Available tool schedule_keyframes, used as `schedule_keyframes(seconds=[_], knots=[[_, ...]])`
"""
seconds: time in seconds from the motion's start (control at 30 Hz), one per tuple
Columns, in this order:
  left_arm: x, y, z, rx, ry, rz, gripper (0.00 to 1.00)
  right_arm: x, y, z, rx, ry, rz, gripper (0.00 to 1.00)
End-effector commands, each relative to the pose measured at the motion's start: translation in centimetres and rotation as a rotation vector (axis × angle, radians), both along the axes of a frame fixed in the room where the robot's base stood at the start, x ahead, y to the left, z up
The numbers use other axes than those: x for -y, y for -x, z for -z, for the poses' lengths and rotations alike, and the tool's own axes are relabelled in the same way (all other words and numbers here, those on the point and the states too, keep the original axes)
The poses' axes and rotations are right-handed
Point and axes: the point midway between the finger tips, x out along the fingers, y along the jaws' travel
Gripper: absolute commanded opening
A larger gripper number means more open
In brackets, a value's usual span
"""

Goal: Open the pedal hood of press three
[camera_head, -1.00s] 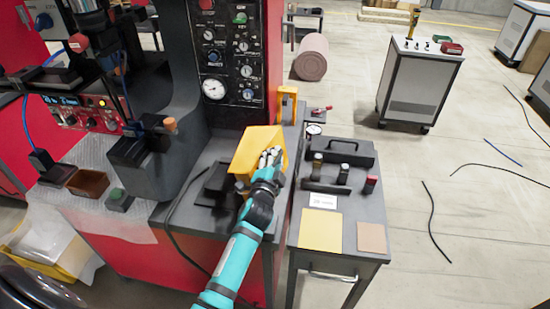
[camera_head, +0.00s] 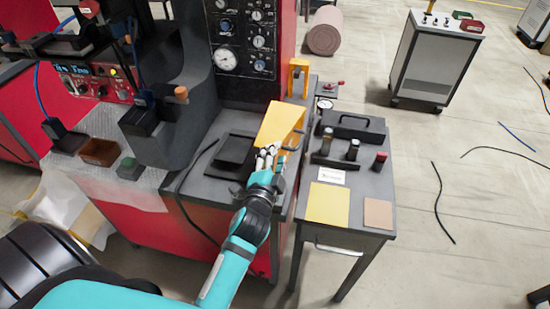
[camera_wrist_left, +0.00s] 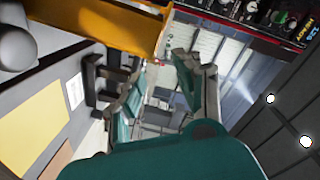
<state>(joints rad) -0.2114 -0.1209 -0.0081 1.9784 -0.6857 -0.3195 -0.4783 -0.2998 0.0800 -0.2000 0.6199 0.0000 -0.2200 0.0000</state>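The yellow pedal hood (camera_head: 281,121) stands tilted up on the press's dark bench top. A black plate, apparently the pedal (camera_head: 235,150), lies uncovered to its left. My left gripper (camera_head: 266,154) is just in front of the hood's lower near edge; the head view does not show clearly whether they touch. In the left wrist view the hood (camera_wrist_left: 105,22) crosses the top left, beyond the fingers. The left gripper (camera_wrist_left: 158,75) there has its fingers spread, with nothing between them. My right gripper is not in view.
A yellow block-like bracket (camera_head: 298,78) stands behind the hood. To the right, a side table (camera_head: 372,183) carries a black case (camera_head: 353,128), upright knobs and flat cards. The press panel with gauges (camera_head: 240,35) rises behind. An orange-tipped lever (camera_head: 181,93) is at left.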

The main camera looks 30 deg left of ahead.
Motion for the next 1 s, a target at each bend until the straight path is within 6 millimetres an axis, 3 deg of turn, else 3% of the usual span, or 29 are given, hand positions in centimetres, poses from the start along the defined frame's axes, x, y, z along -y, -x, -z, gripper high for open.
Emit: schedule_keyframes(seconds=[0.37, 0.47, 0.57, 0.67, 0.8, 1.0], knots=[[0.2, 1.0, -0.2, 0.002, 0.001, 0.000, 0.34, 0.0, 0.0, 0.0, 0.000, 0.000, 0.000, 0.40], [0.4, 1.0, 0.1, -0.002, -0.008, 0.002, 0.25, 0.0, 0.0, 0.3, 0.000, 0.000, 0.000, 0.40], [2.1, 0.8, 2.2, -0.031, -0.096, 0.016, 0.12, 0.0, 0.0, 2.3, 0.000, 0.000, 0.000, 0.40], [5.2, 0.7, 5.2, -0.078, -0.291, 0.034, 0.00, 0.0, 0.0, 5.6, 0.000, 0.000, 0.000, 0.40], [9.3, 1.0, 7.3, -0.112, -0.588, 0.031, 0.00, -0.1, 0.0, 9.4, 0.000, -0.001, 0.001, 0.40], [12.0, 1.6, 7.0, -0.113, -0.813, 0.000, 0.00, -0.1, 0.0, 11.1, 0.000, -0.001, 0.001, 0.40]])
